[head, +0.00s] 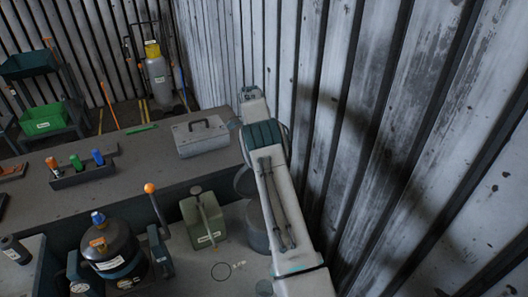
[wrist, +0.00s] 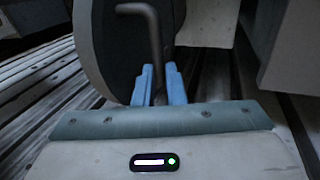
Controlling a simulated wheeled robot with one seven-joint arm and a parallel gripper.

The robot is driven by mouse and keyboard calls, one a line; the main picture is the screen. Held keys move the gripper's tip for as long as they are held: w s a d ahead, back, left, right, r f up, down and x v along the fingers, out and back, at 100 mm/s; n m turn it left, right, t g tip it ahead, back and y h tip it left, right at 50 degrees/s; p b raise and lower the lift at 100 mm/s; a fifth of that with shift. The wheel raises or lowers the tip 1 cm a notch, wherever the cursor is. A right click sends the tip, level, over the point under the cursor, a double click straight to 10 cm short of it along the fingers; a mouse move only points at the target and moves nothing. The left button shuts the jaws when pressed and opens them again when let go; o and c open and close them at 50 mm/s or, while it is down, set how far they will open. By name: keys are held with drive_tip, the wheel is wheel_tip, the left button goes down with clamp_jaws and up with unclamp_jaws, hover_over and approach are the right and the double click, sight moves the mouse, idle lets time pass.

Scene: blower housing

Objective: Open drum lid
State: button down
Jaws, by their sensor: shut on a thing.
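My gripper (wrist: 158,85) has two blue fingers, shut on a bent grey rod handle (wrist: 155,40). The handle stands in front of a dark round lid (wrist: 108,55) in the wrist view. In the head view the drum (head: 256,228) is a grey cylinder on the bench, partly behind my arm. Its dark round lid (head: 243,182) shows above the drum, tilted up and apart from the drum's front rim. My arm hides my gripper and the handle in the head view. Most of the drum's right side is hidden too.
A green-grey box (head: 203,220) with a lever stands left of the drum. A grey case (head: 201,135) lies on the bench (head: 130,180) behind. A dark tank (head: 112,250) and an orange-knobbed lever (head: 152,192) are farther left. A corrugated wall (head: 400,130) rises close on the right.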

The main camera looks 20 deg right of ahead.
drive_tip(key=shift+s+d+f, duration=0.1)
drive_tip(key=shift+s+f, duration=0.05)
drive_tip(key=shift+f, duration=0.35)
drive_tip(key=c, duration=1.5)
unclamp_jaws()
drive_tip(key=shift+c, duration=0.2)
drive_tip(key=shift+o, duration=0.3)
drive_tip(key=shift+w, duration=0.2)
drive_tip(key=shift+r, duration=0.15)
drive_tip(key=shift+r, duration=0.1)
